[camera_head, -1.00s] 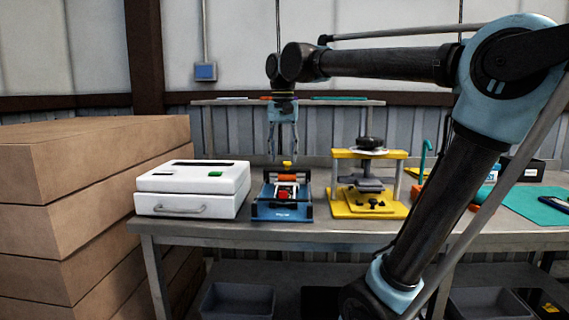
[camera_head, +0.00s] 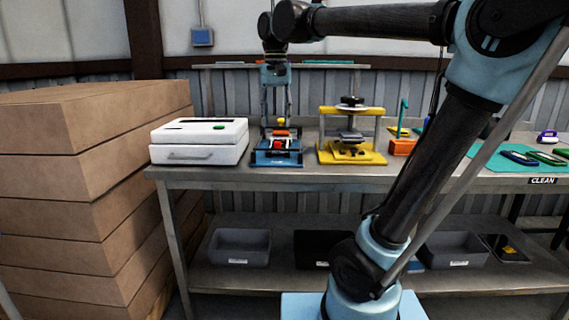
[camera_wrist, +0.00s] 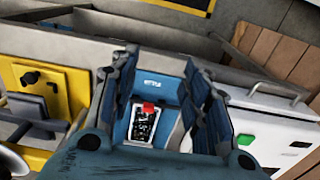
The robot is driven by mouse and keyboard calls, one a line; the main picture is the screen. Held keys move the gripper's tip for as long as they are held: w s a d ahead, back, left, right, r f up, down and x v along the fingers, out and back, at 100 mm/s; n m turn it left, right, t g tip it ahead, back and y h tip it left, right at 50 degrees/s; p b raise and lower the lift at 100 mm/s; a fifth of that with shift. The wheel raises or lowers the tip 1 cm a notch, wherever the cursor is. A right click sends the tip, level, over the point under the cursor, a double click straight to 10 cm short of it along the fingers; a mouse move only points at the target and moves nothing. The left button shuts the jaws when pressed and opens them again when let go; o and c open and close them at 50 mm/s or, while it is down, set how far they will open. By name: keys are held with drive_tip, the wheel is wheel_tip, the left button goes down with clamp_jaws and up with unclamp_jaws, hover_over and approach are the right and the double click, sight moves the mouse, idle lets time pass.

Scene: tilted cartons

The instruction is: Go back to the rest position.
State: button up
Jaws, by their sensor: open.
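My gripper (camera_head: 276,114) is open and points down over the blue fixture (camera_head: 277,161) on the bench. The fixture has a red knob and an orange bar. In the wrist view, my two dark blue fingers (camera_wrist: 158,80) stand apart with nothing held between them. Between and beyond them, the blue fixture (camera_wrist: 160,64) shows with a small printed board (camera_wrist: 143,121) and a red part on it. The fingers look close above the fixture in the head view, but the exact gap cannot be told.
A white box-shaped device (camera_head: 200,141) stands left of the fixture, a yellow press (camera_head: 350,150) right of it. Stacked cartons (camera_head: 80,180) rise at the far left. A teal mat (camera_head: 500,165) with small devices lies at the right. Grey bins (camera_head: 240,246) sit on the lower shelf.

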drive_tip(key=s+d+f, duration=0.4)
drive_tip(key=d+f, duration=0.3)
drive_tip(key=f, duration=0.3)
drive_tip(key=s+d+f+t, duration=0.1)
drive_tip(key=s+d+f, duration=0.4)
drive_tip(key=f, duration=0.6)
drive_tip(key=s+d+f+t, duration=0.1)
drive_tip(key=s+d+f, duration=0.4)
drive_tip(key=d+f, duration=0.4)
wheel_tip(320, 180, down, 2)
drive_tip(key=shift+d+f+n, duration=0.1)
drive_tip(key=shift+d+n, duration=0.3)
drive_tip(key=shift+w+f, duration=0.15)
drive_tip(key=shift+w, duration=0.35)
